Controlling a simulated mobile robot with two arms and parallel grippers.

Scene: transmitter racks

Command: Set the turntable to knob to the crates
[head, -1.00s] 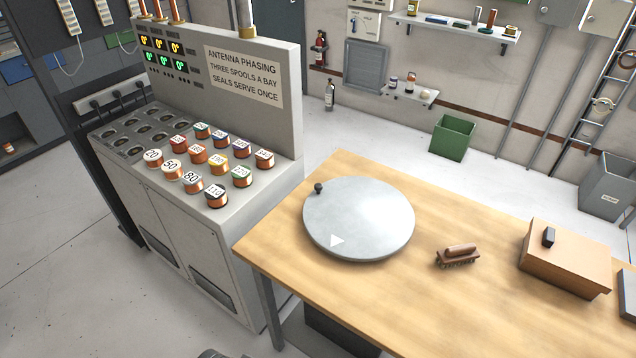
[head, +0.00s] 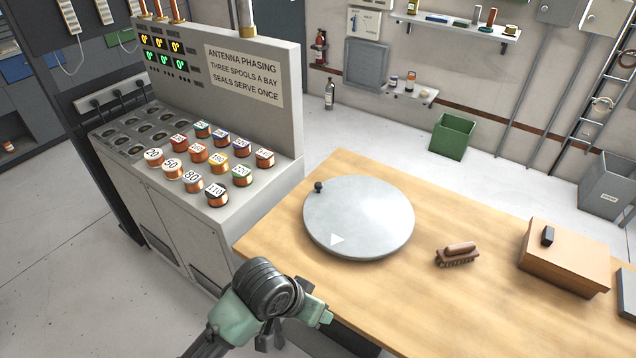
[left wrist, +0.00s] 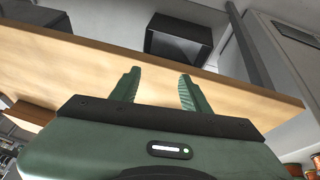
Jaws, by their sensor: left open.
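The turntable (head: 365,215) is a round grey disc on the wooden table. The turntable is not visible there. My right gripper is not in view. I cannot tell which containers are the task's crates.
On the table (head: 420,310) are a brown brush (head: 457,254) and a tan box (head: 565,262). A console (head: 215,240) with numbered spools stands left. A green bin (head: 453,137) and a grey bin (head: 606,185) stand beyond. A dark open box (left wrist: 178,40) is below the table.

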